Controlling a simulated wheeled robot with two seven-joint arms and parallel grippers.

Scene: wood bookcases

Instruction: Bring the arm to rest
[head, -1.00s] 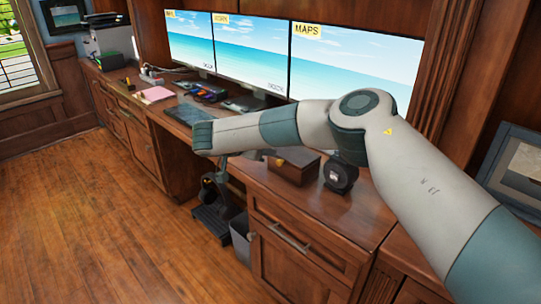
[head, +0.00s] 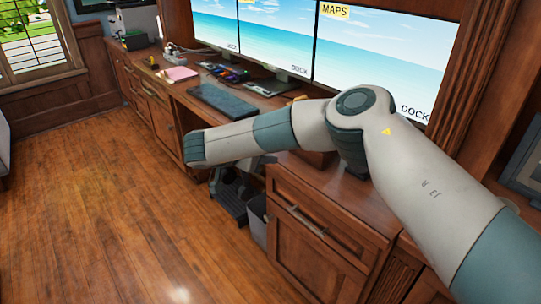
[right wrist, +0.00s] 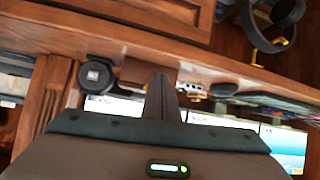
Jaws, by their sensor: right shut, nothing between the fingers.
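My right arm (head: 432,190) comes in from the right in the head view. It bends at a grey-and-teal joint, and its forearm (head: 275,133) reaches left in front of the desk. I cannot make out the right gripper's fingers in the head view. In the right wrist view, the right gripper (right wrist: 162,80) shows as narrow fingers, shut together with nothing between them. The desk edge and monitors lie behind it there. My left gripper is in neither view.
The wooden desk (head: 268,102) carries monitors (head: 375,60), a keyboard (head: 222,101) and a pink notepad (head: 179,74). A grey bin (head: 257,222) stands below. A round black object (right wrist: 97,75) shows in the right wrist view. The wood floor (head: 100,200) at left is clear.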

